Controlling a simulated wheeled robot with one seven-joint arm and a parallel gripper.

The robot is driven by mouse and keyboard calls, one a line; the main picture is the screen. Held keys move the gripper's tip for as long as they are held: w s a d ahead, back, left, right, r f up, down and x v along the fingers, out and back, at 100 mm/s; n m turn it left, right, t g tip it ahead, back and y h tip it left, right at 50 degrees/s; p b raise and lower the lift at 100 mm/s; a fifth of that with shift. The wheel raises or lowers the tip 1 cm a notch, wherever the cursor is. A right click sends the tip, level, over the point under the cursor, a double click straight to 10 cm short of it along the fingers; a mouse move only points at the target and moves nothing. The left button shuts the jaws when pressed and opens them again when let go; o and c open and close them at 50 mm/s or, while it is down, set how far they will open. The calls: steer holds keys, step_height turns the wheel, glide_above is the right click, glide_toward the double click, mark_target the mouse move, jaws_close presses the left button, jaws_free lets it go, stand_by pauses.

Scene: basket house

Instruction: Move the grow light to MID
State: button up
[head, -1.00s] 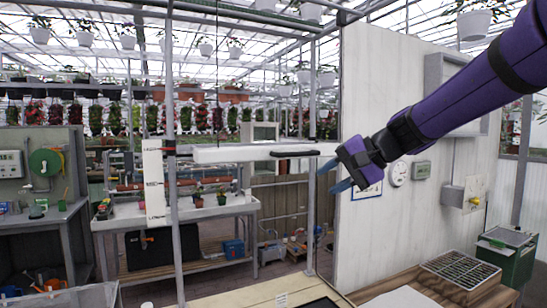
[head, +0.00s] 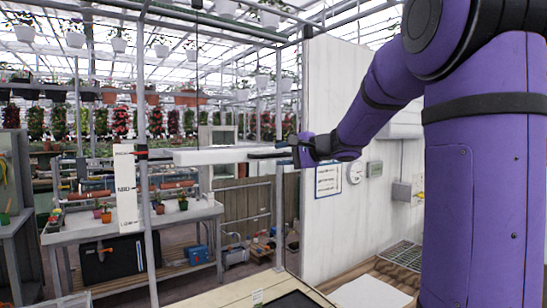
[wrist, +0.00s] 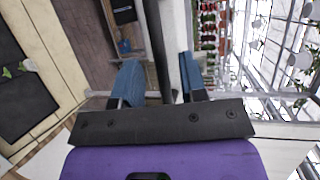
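The grow light (head: 215,156) is a long white horizontal bar on a grey upright post (head: 147,200), with a black handle (head: 262,155) at its right end. A white scale board (head: 126,190) hangs left of the post with three marks; the middle one appears to read MID. A red marker (head: 141,154) on the post sits level with the top mark, at the light's height. My gripper (head: 293,152) is at the handle's right end. In the wrist view my blue fingers (wrist: 157,78) stand apart on either side of the dark handle (wrist: 155,35), with a gap visible at the right finger.
A white wall panel (head: 335,220) with a clock (head: 355,173) stands close behind my arm. A potting bench (head: 90,228) with small pots is behind the post. A wooden table (head: 215,290) with a black tray (head: 295,300) lies below the light.

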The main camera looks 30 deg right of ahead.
mark_target(276, 156)
steer(key=shift+x, duration=1.7)
steer(key=shift+f, duration=0.1)
jaws_close()
